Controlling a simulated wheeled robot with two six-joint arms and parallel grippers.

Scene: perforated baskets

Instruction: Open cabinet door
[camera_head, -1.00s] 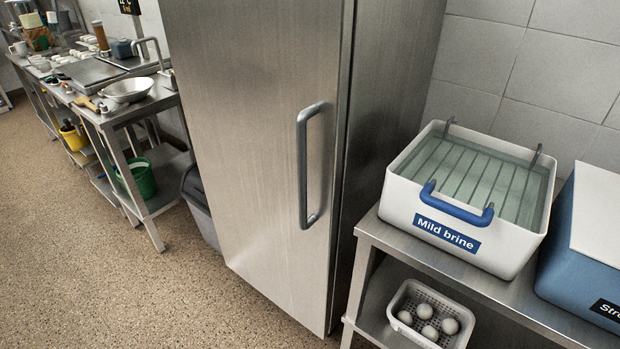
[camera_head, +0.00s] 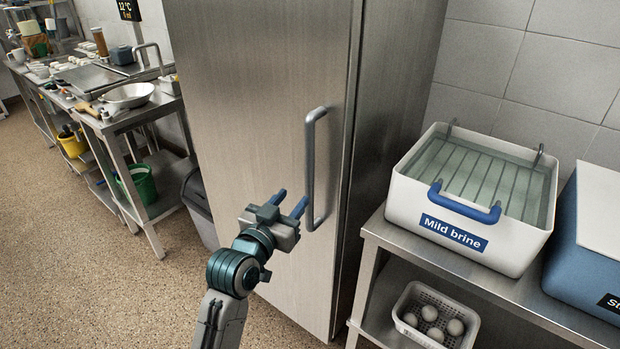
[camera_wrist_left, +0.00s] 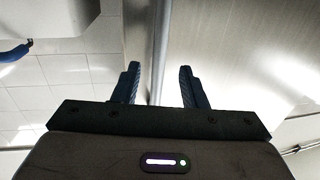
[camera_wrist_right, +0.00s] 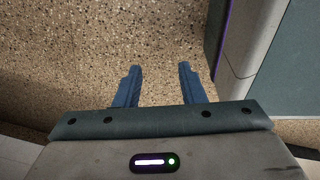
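The cabinet door (camera_head: 240,90) is a tall brushed-metal panel, shut, in the middle of the head view. Its grey vertical bar handle (camera_head: 310,165) sits near the door's right edge. My left gripper (camera_head: 292,201) is open and empty, just left of the handle's lower part. In the left wrist view, the handle (camera_wrist_left: 160,50) runs between the open fingers (camera_wrist_left: 158,82); I cannot tell whether it is between the tips or just beyond them. My right gripper (camera_wrist_right: 160,70) is open and empty above the speckled floor, and is not in the head view.
Right of the cabinet, a steel shelf table (camera_head: 400,245) holds a white "Mild brine" tub (camera_head: 410,200) and a blue box (camera_head: 575,240). A basket (camera_head: 405,305) of white balls is below. A cluttered steel workbench (camera_head: 130,122) stands left. Floor (camera_head: 100,290) before the door is open.

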